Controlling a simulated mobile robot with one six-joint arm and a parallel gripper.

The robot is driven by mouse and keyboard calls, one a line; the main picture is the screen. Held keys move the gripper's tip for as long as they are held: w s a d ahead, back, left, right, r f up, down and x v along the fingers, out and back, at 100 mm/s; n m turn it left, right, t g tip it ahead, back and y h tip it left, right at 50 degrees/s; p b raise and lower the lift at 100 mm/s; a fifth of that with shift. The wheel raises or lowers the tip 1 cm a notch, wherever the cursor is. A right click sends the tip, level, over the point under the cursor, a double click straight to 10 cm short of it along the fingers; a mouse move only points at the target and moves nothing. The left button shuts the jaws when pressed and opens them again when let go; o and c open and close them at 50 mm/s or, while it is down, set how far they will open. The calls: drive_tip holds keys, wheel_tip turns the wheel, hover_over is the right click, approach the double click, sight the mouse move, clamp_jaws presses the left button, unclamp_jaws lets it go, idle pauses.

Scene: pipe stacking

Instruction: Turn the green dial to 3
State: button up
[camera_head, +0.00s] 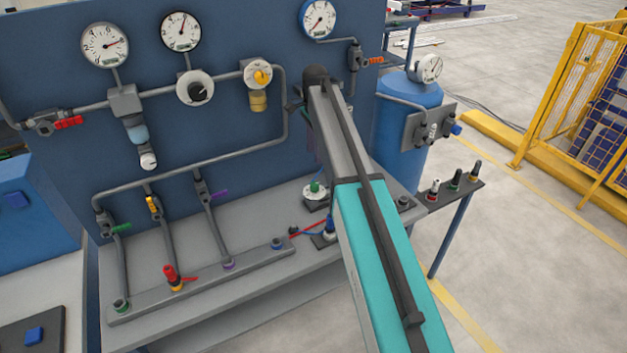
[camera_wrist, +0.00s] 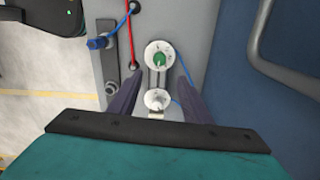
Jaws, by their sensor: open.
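The green dial (camera_head: 315,187) is a small green knob on a round white face, on the grey bench just left of my arm. It also shows in the wrist view (camera_wrist: 159,60), where its face is too small to read the numbers or the setting. My gripper (camera_wrist: 161,76) is open, with its two dark fingers apart on either side, pointing down toward the dial. The dial lies between and slightly beyond the fingertips in that view, and I see no contact. In the head view my arm mostly hides the gripper.
A second white round fitting (camera_wrist: 157,98) sits close to the dial, between the fingers. A blue-handled fitting (camera_head: 329,228) and a red hose (camera_head: 309,227) lie near. The blue panel (camera_head: 235,135) with pipes and gauges stands behind. A blue tank (camera_head: 410,110) stands at right.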

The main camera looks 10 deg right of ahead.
sight(315, 183)
drive_tip(key=shift+s+f+p, duration=0.1)
drive_tip(key=shift+f+p, duration=2.4)
drive_tip(key=shift+f, duration=4.2)
drive_tip(key=c, duration=1)
drive_tip(key=shift+c, duration=0.2)
